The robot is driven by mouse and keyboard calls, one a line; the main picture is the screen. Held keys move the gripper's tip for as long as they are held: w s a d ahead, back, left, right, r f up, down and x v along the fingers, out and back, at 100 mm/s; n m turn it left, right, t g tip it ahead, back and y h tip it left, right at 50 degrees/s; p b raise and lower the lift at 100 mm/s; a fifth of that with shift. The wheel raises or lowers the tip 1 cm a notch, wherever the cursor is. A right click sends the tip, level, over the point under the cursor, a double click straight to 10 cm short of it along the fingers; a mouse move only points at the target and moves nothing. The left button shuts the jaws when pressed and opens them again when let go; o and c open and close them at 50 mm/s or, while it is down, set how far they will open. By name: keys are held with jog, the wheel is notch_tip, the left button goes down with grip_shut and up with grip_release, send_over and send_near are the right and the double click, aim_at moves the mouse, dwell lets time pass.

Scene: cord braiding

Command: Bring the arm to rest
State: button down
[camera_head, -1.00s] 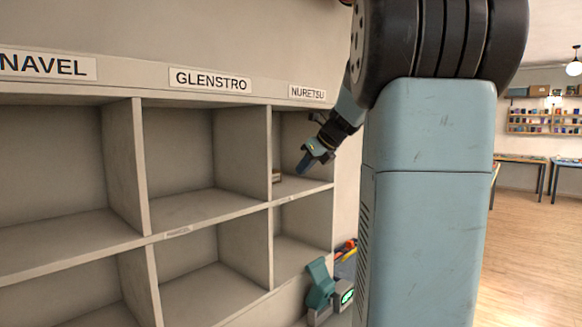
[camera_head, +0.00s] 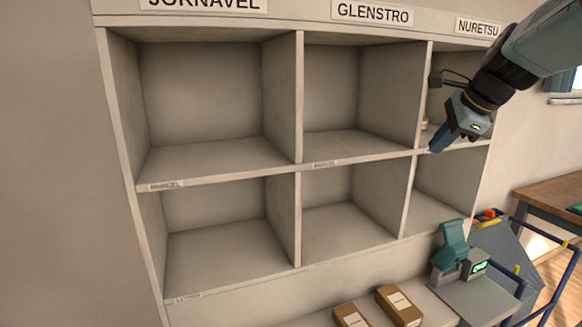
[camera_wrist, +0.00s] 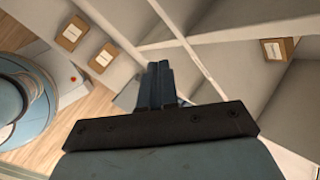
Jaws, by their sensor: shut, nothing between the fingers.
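My gripper (camera_head: 437,147) is at the upper right in the head view, in front of the shelf compartment under the NURETSU label (camera_head: 478,28). Its blue fingers are together, with nothing between them. In the wrist view the shut fingers (camera_wrist: 158,84) point away from the camera, in front of the shelf dividers. My arm reaches in from the upper right corner in the head view. It hides much of the NURETSU compartment.
The grey shelf (camera_head: 298,120) has empty compartments at left and middle. A small box (camera_wrist: 273,50) sits in one compartment. Two brown boxes (camera_head: 398,305) (camera_head: 350,316) lie on the ledge below. A teal device (camera_head: 452,245) and a blue-railed cart (camera_head: 510,255) stand at lower right.

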jog(key=s+a+f+n+h, duration=0.1)
jog(key=s+a+f+n, duration=0.2)
jog(key=s+n, duration=0.2)
jog(key=s+a+f+n, duration=0.2)
jog(key=s+f+n, duration=0.1)
jog(key=s+n, duration=0.3)
jog(key=s+a+f+n+g+h, duration=0.1)
jog(key=s+a+f+n, duration=0.2)
jog(key=n, duration=0.6)
jog(key=shift+s+a+f+h, duration=0.3)
jog(key=shift+s, duration=1.1)
